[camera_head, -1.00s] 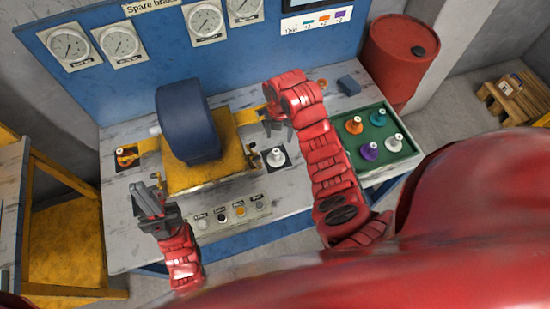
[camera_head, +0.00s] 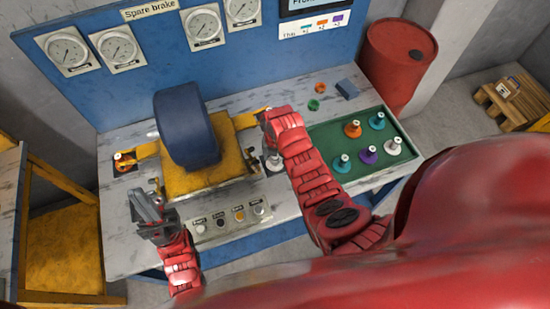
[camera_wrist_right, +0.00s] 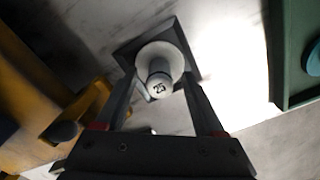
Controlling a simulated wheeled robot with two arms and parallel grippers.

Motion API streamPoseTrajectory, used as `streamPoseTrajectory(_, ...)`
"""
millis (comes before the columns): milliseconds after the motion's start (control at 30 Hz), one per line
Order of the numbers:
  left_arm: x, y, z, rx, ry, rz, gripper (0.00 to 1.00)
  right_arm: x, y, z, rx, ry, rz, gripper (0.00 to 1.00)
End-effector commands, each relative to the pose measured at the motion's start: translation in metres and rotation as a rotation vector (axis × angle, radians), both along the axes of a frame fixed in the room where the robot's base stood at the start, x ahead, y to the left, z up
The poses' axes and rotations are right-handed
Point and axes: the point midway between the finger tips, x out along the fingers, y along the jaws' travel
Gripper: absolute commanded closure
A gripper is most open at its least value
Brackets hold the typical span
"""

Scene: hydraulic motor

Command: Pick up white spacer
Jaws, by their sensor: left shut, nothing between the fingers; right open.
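A white spacer (camera_head: 274,162) stands on a dark square pad at the middle of the bench, partly hidden by my right arm. Another white spacer (camera_head: 393,146) stands in the green tray. My left gripper (camera_head: 147,214) is shut and empty at the bench's front left.
The green tray (camera_head: 405,168) holds teal, orange, purple and white pieces. A yellow machine with a blue wheel (camera_head: 187,125) stands left of the pad. A button panel (camera_head: 227,219) is at the front edge. A blue block (camera_head: 347,88) and small rings lie behind.

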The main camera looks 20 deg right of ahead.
Motion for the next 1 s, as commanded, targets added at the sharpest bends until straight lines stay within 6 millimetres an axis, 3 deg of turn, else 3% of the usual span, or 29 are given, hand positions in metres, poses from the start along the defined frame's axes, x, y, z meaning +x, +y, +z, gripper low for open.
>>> streamPoseTrajectory(367,0.0,0.0,0.0018,0.0,0.0,0.0,1.0,0.0009,0.0003,-0.0044,0.0,-0.004,0.001,0.31)
streamPoseTrajectory(733,0.0,0.0,0.0018,0.0,0.0,0.0,1.0,0.0009,0.0003,-0.0042,0.0,-0.004,0.001,0.98)
streamPoseTrajectory(1000,0.0,0.0,0.0018,0.0,0.0,0.0,1.0,0.0009,0.0003,-0.0041,0.0,-0.004,0.001,1.0)
